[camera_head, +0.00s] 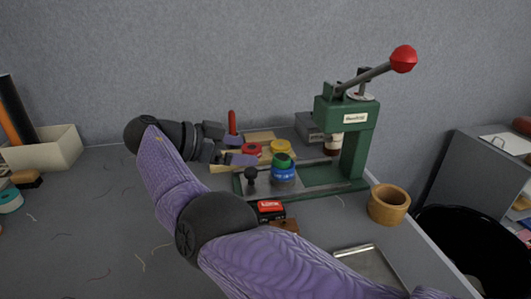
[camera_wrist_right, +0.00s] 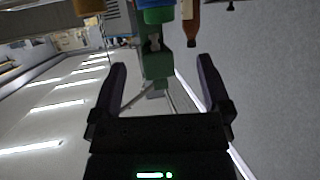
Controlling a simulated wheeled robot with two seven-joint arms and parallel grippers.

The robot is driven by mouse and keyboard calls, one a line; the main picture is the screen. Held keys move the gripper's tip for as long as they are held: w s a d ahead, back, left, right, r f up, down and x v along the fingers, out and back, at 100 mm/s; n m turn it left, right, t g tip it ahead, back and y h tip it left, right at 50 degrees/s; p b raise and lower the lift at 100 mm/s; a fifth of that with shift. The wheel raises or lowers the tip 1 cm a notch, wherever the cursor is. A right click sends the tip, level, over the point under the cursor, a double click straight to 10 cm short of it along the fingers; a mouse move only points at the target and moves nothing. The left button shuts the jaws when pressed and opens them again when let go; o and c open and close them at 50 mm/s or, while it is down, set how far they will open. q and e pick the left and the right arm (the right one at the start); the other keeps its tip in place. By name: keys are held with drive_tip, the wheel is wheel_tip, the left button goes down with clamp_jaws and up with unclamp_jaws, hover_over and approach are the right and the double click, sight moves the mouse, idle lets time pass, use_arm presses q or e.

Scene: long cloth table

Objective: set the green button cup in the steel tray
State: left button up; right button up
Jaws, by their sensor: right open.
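The green button cup (camera_head: 283,160) sits on top of a blue cup (camera_head: 283,175) at the base of the green press. In the right wrist view, which looks upside down, the green cup (camera_wrist_right: 158,16) shows at the top, beyond the fingertips. My right gripper (camera_head: 238,149) is open and empty, left of the green cup and apart from it. Its two fingers (camera_wrist_right: 162,72) stand wide apart in the wrist view. The steel tray (camera_head: 372,252) lies at the front right of the table, partly hidden by my right arm. My left gripper is not in view.
The green press (camera_head: 354,150) with a red-knobbed lever stands right of the cups. Red (camera_head: 251,149) and yellow (camera_head: 281,146) cups sit close by. A black knob (camera_head: 251,174) rises in front. A wooden pot (camera_head: 388,204) stands behind the tray. The table's left-middle is mostly clear.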

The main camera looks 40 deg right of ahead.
sight(281, 157)
drive_tip(key=shift+d+f+m+p, duration=0.1)
drive_tip(key=shift+d+m+p, duration=0.2)
drive_tip(key=shift+d+p, duration=0.45)
drive_tip(key=x, duration=0.8)
drive_tip(key=shift+s+a+f, duration=0.15)
drive_tip(key=shift+a+f, duration=0.05)
drive_tip(key=shift+f, duration=0.15)
drive_tip(key=c, duration=1)
clamp_jaws()
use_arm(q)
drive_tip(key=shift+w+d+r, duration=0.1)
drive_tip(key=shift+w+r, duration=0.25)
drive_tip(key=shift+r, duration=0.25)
use_arm(e)
drive_tip(key=shift+r, duration=0.15)
